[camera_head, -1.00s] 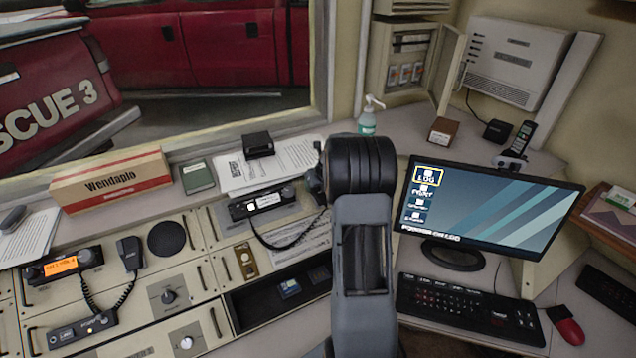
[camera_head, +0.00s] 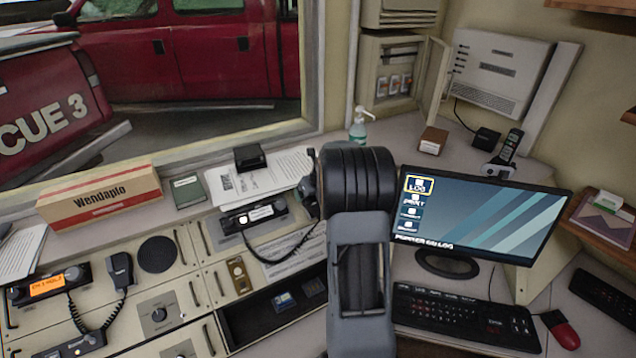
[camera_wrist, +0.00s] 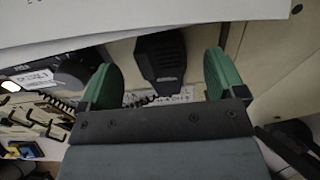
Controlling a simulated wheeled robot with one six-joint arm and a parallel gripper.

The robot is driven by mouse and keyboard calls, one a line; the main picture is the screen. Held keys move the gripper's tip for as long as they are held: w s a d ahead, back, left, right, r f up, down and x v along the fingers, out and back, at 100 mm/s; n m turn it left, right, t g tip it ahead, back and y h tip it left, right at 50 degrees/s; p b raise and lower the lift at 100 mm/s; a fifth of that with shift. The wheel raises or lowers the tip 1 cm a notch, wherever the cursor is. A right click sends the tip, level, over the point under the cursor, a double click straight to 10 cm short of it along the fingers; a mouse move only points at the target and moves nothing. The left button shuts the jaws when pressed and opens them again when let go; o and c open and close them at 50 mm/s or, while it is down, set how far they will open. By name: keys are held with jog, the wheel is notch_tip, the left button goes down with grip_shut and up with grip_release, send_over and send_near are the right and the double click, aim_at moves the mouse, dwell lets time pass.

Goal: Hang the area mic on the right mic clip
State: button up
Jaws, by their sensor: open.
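In the wrist view, a black handheld mic (camera_wrist: 162,52) lies between the two green fingers of my gripper (camera_wrist: 159,72). The fingers are open, one on each side, with gaps showing beside the mic. Its coiled cord shows below it, near a white label (camera_wrist: 158,100). The right radio (camera_head: 252,216), with a lit button and white label, is left of my arm in the head view; it also shows in the wrist view (camera_wrist: 50,75). My arm hides most of my gripper in the head view. I cannot make out the right mic clip.
A left radio (camera_head: 48,284) with an orange display has another black mic (camera_head: 120,270) beside it. A Wendaplo box (camera_head: 98,196), green book (camera_head: 189,190), papers (camera_head: 262,175) and sanitizer bottle (camera_head: 358,128) line the ledge. A monitor (camera_head: 485,222) and keyboard (camera_head: 465,318) stand to the right.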

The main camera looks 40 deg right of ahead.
jog(key=d+v, duration=0.1)
jog(key=v, duration=0.9)
jog(key=shift+s+a+r, duration=0.2)
jog(key=shift+a+r, duration=0.1)
jog(key=shift+a, duration=0.2)
jog(key=s+a+m, duration=0.6)
jog(key=a+m, duration=0.2)
jog(key=m, duration=0.3)
jog(key=s+a+m+g, duration=0.1)
jog(key=s+a+m, duration=0.5)
jog(key=a+m, duration=0.3)
jog(key=s+a+m+g+y, duration=0.1)
jog(key=s+a+m, duration=0.5)
jog(key=m, duration=0.8)
jog(key=a+r, duration=0.1)
jog(key=a, duration=0.1)
jog(key=shift+a, duration=0.4)
